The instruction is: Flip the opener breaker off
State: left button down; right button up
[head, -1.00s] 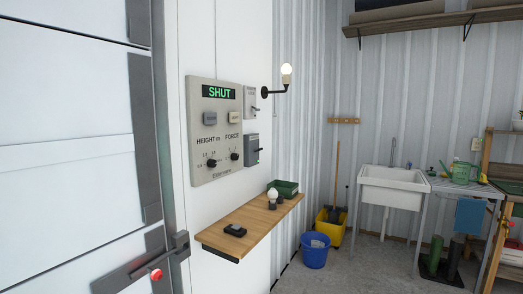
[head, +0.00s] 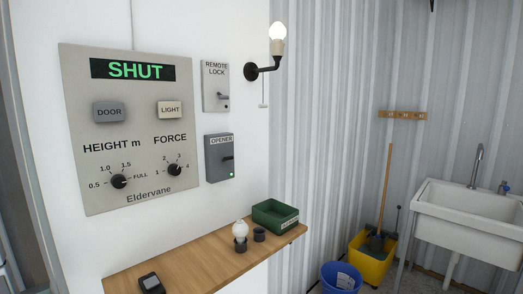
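The opener breaker (head: 219,158) is a grey box labelled OPENER on the white wall, right of the control panel. Its dark lever (head: 227,158) sticks out to the right at mid height, and a small green light (head: 232,174) glows at its lower right. Above it is the lighter REMOTE LOCK switch box (head: 215,86) with a small toggle. The control panel (head: 128,128) reads SHUT in green and has DOOR and LIGHT buttons and HEIGHT and FORCE knobs. Neither of my grippers is in view.
A wooden shelf (head: 190,262) juts out below the boxes, holding a green tray (head: 275,216), a bulb (head: 240,230) and a small dark device (head: 151,283). A lit wall lamp (head: 277,40) with a pull cord projects at upper right. Buckets and a sink (head: 465,215) stand at right.

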aim_at(231, 158)
jog(key=i+l, duration=0.15)
jog(key=l, duration=0.15)
jog(key=i+l+u, duration=0.1)
jog(key=l, duration=0.25)
jog(key=i+l, duration=0.25)
jog(key=i+l+u, duration=0.15)
jog(key=l, duration=0.25)
jog(key=i+l, duration=0.15)
jog(key=l, duration=0.2)
jog(key=i+l+u, duration=0.1)
jog(key=l, duration=0.25)
jog(key=i, duration=0.25)
